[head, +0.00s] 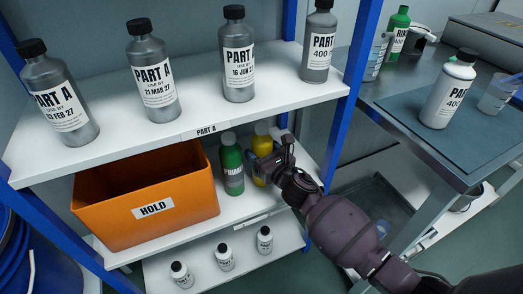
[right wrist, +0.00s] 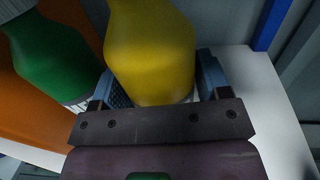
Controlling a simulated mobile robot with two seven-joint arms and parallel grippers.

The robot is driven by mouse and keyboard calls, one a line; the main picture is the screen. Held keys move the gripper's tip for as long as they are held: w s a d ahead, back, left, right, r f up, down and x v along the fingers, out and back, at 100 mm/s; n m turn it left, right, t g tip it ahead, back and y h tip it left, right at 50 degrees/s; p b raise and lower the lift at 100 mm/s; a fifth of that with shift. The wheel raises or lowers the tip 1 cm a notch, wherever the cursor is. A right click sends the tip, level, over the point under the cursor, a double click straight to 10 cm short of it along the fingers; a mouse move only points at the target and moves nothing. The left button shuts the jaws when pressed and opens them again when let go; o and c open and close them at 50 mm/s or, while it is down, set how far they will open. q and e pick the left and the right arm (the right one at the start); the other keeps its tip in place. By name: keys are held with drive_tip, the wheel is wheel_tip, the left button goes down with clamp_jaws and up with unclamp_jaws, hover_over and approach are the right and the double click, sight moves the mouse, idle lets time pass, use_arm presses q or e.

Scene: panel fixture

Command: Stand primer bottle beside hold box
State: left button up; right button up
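A yellow bottle (head: 263,142) stands upright at the right end of the middle shelf. Its label is hidden, so I cannot tell what it holds. My right gripper (head: 265,160) reaches it from the right. In the right wrist view the yellow bottle (right wrist: 152,50) fills the space between the fingers (right wrist: 160,88), with a pad against each side. A green bottle (head: 232,165) with a white label too small to read stands just left of it. It also shows in the right wrist view (right wrist: 50,55). The orange HOLD box (head: 185,190) is left of the green bottle. My left gripper is out of view.
Several grey PART A bottles (head: 155,72) line the upper shelf (head: 180,135). Small white bottles (head: 225,258) stand on the lower shelf. A blue post (head: 345,110) rises right of the shelves. The bench at right holds a white bottle (head: 450,90) and beakers.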

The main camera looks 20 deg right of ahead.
drive_tip(key=shift+o, duration=1.4)
drive_tip(key=shift+r, duration=0.15)
drive_tip(key=shift+r, duration=0.2)
drive_tip(key=s+d+p, duration=0.2)
drive_tip(key=s, duration=0.9)
drive_tip(key=shift+s+d, duration=0.15)
drive_tip(key=shift+s, duration=0.25)
drive_tip(key=shift+f, duration=0.1)
